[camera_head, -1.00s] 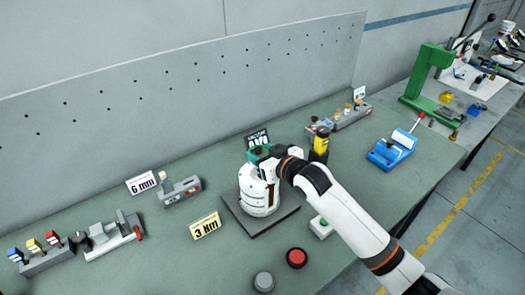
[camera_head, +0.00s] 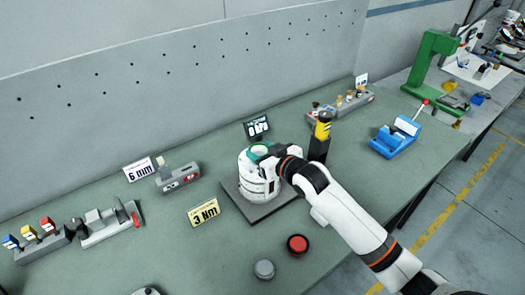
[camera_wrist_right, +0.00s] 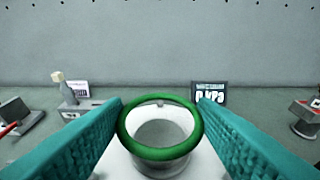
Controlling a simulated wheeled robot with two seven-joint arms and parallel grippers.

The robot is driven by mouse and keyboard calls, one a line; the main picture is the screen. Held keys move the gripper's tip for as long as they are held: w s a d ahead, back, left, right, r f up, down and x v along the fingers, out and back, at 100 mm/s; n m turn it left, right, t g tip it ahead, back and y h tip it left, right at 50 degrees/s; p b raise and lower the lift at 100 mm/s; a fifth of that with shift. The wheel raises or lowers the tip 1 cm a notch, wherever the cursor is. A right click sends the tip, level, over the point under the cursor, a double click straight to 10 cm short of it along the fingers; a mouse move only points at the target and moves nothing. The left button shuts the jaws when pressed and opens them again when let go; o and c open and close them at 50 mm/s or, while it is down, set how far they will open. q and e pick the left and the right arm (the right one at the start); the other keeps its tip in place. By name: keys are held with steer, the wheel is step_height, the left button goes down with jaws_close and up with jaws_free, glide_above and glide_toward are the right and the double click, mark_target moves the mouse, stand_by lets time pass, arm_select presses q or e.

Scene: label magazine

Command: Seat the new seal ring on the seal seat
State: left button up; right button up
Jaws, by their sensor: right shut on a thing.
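The green seal ring (camera_wrist_right: 160,154) is held between the teal fingers of my right gripper (camera_head: 264,156) in the wrist view. The ring lies roughly flat. Beneath it is the white cylindrical housing (camera_head: 254,186), whose round opening (camera_wrist_right: 163,132) shows through the ring. The ring appears close above the opening, slightly off its middle in the wrist view; I cannot tell whether they touch. In the head view the gripper and wrist partly cover the ring and the housing's top. My left gripper is not in view.
The housing stands on a dark base plate (camera_head: 245,209). A small display (camera_head: 257,129) is behind it, a black and yellow tool (camera_head: 321,140) to its right. A red button (camera_head: 298,244) and a grey knob (camera_head: 264,269) are in front. A blue vise (camera_head: 394,140) stands farther right.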

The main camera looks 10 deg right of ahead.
steer(key=shift+p, duration=0.85)
stand_by(1.2)
steer(key=shift+f+b, duration=0.8)
steer(key=shift+f, duration=0.55)
steer(key=o, duration=1)
steer(key=shift+s+d+f, duration=0.1)
steer(key=shift+f, duration=0.1)
steer(key=shift+s+f, duration=0.15)
steer(key=shift+s, duration=0.15)
steer(key=b+v, duration=0.1)
steer(key=v, duration=0.3)
steer(key=b+v, duration=0.1)
steer(key=v, duration=0.2)
steer(key=r+b+v, duration=0.1)
steer(key=v, duration=0.3)
steer(key=shift+d+r, duration=0.15)
steer(key=shift+d, duration=0.2)
